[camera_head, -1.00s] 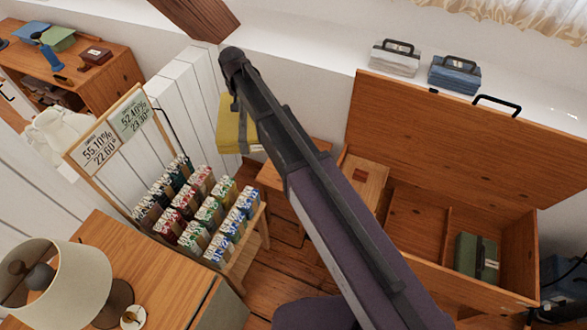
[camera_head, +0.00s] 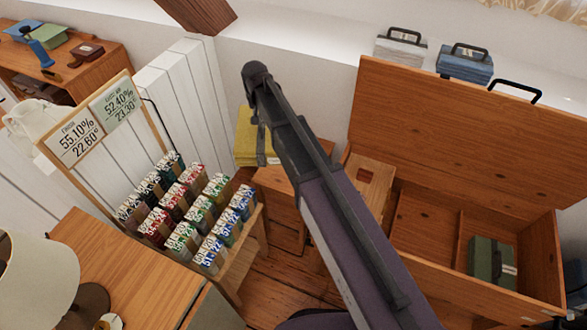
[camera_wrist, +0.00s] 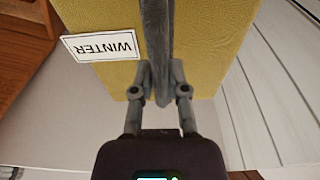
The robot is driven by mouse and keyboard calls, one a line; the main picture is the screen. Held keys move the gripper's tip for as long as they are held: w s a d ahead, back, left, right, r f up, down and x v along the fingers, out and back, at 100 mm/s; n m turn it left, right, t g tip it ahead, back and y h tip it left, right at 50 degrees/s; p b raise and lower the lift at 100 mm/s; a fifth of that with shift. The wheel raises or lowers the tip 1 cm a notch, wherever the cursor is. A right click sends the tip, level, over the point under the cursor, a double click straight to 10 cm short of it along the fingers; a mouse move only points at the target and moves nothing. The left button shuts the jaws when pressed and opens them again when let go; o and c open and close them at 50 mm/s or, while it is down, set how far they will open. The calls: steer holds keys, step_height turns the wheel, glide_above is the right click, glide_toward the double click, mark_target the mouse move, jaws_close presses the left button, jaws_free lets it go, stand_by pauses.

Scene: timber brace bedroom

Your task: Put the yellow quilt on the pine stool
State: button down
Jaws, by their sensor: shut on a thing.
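The yellow quilt (camera_head: 245,138) is a folded block with a grey strap, seen left of my arm in the head view. In the wrist view the quilt (camera_wrist: 215,45) fills the top, with a white "WINTER" label. My gripper (camera_wrist: 159,75) is shut on its grey strap (camera_wrist: 157,30). In the head view my arm hides the gripper and part of the quilt. A small wooden piece that looks like the pine stool (camera_head: 272,181) is just below and right of the quilt, partly behind my arm. I cannot tell whether they touch.
A rack of small boxes (camera_head: 190,215) with price signs stands left of the stool. An open wooden chest (camera_head: 445,140) at right holds a green case (camera_head: 490,262). White (camera_head: 400,50) and blue (camera_head: 465,65) bundles sit on the ledge. A lamp (camera_head: 35,280) is lower left.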

steer(key=shift+m, duration=0.3)
steer(key=d+f+b, duration=0.2)
steer(key=f+b, duration=0.1)
steer(key=f, duration=0.1)
steer(key=d+f+b, duration=0.2)
steer(key=f+b, duration=0.2)
steer(key=w+d+f+b, duration=0.1)
steer(key=d+f+b, duration=0.1)
steer(key=f+b, duration=0.2)
steer(key=shift+d+f+b, duration=0.7)
steer(key=shift+f+b, duration=0.35)
steer(key=shift+b, duration=0.1)
steer(key=shift+f, duration=0.1)
step_height(320, 180, down, 6)
steer(key=b, duration=0.6)
steer(key=shift+f, duration=0.15)
steer(key=shift+f+b, duration=1.8)
steer(key=shift+b, duration=0.2)
steer(key=c, duration=0.6)
jaws_free()
steer(key=shift+c, duration=0.2)
